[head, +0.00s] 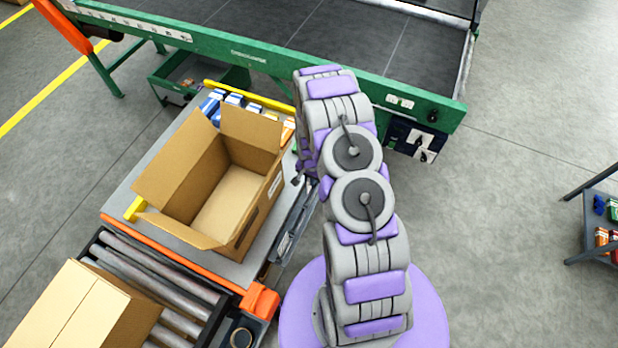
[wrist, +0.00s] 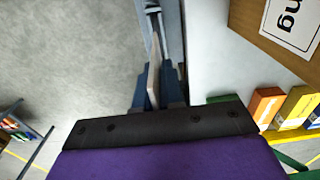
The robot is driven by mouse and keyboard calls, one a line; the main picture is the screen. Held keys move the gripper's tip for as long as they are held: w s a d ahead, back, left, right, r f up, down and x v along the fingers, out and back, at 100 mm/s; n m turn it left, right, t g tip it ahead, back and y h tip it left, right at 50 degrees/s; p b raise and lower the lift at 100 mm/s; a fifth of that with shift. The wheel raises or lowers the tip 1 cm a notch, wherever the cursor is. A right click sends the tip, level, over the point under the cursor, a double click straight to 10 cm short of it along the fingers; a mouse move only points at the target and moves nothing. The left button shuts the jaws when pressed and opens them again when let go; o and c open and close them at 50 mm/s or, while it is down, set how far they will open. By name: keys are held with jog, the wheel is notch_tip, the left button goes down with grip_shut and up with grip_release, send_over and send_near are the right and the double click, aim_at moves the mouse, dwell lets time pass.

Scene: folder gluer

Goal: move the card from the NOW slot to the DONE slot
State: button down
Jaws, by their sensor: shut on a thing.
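My gripper (wrist: 154,84) is shut on a thin pale card (wrist: 154,68), seen nearly edge-on between the dark blue fingers in the wrist view. The card's far end is close to a narrow grey holder (wrist: 171,28) along the table side; I cannot tell whether it still sits in a slot. In the head view my arm hides most of the gripper and the card. A grey slotted holder (head: 291,224) hangs on the right side of the packing table. The NOW and DONE labels are not readable.
An open cardboard box (head: 222,190) stands on the packing table (head: 118,203), with coloured cartons (head: 232,100) behind it. A roller conveyor (head: 165,275) with another box (head: 80,312) is at lower left. A green-framed belt machine (head: 250,55) crosses the back. Floor at right is clear before a shelf (head: 592,205).

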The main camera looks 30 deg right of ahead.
jog(key=shift+s+a+f+b, duration=0.15)
jog(key=shift+f+b, duration=0.3)
jog(key=shift+f, duration=1.5)
jog(key=shift+d+f+b, duration=0.15)
jog(key=shift+f+b, duration=0.1)
jog(key=shift+f, duration=0.45)
jog(key=shift+d+f+b, duration=0.15)
jog(key=shift+f+b, duration=0.1)
jog(key=shift+f, duration=0.45)
jog(key=shift+a+f, duration=0.25)
jog(key=shift+f, duration=0.3)
jog(key=c, duration=1.2)
grip_release()
jog(key=shift+d, duration=0.15)
